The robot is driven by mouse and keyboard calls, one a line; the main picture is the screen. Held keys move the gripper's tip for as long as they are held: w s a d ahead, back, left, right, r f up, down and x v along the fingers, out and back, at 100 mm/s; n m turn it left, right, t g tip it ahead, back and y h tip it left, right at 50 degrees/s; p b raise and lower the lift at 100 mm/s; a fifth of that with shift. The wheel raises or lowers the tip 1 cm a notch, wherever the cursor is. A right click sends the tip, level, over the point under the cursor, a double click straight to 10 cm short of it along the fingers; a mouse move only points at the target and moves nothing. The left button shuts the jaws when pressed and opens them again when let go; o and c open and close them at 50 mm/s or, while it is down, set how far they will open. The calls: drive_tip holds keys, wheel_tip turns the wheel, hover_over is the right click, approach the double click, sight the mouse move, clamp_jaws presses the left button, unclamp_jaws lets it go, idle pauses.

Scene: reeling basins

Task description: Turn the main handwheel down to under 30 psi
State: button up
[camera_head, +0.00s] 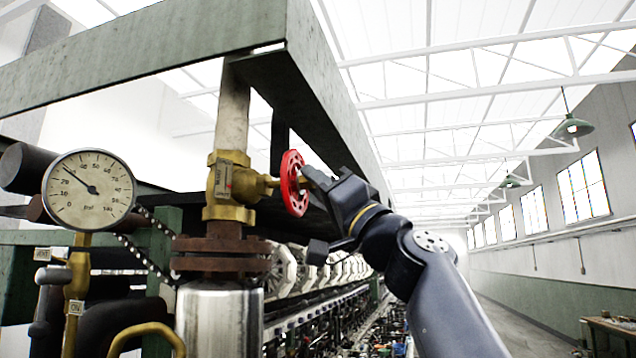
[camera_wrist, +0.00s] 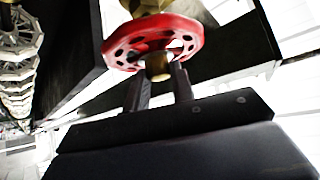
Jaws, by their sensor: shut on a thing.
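The red handwheel (camera_head: 294,183) sits on the right end of the brass valve's (camera_head: 233,186) stem. My gripper (camera_head: 311,178) reaches it from the right and is shut on it. In the wrist view the two fingers meet the near side of the handwheel (camera_wrist: 127,42), one on each side of the brass hub (camera_wrist: 158,66). The fingertips are partly hidden by the wheel. The round white pressure gauge (camera_head: 92,190) stands at the left. Its dark needle points to the upper left, a little above the 20 mark, near 30; the exact reading is too small to tell.
A green steel beam (camera_head: 140,50) runs overhead, close above the valve and my wrist. A flanged pipe (camera_head: 222,260) stands below the valve. A curved brass handle (camera_head: 146,332) is at the lower left. A row of reeling machinery (camera_head: 345,305) recedes behind; the aisle at right is open.

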drive_tip(key=shift+s+r+m+h, duration=0.1)
drive_tip(key=shift+m+h, duration=1.75)
drive_tip(key=shift+m, duration=0.45)
drive_tip(key=shift+s+r+m+h, duration=0.1)
drive_tip(key=shift+m+h, duration=1.75)
drive_tip(key=shift+m, duration=0.45)
drive_tip(key=shift+m+g+h, duration=0.3)
drive_tip(key=shift+m, duration=0.2)
drive_tip(key=o, duration=1)
drive_tip(key=shift+a, duration=0.1)
drive_tip(key=b+v, duration=0.4)
drive_tip(key=v, duration=0.6)
drive_tip(key=shift+s+f, duration=0.2)
drive_tip(key=shift+s, duration=0.15)
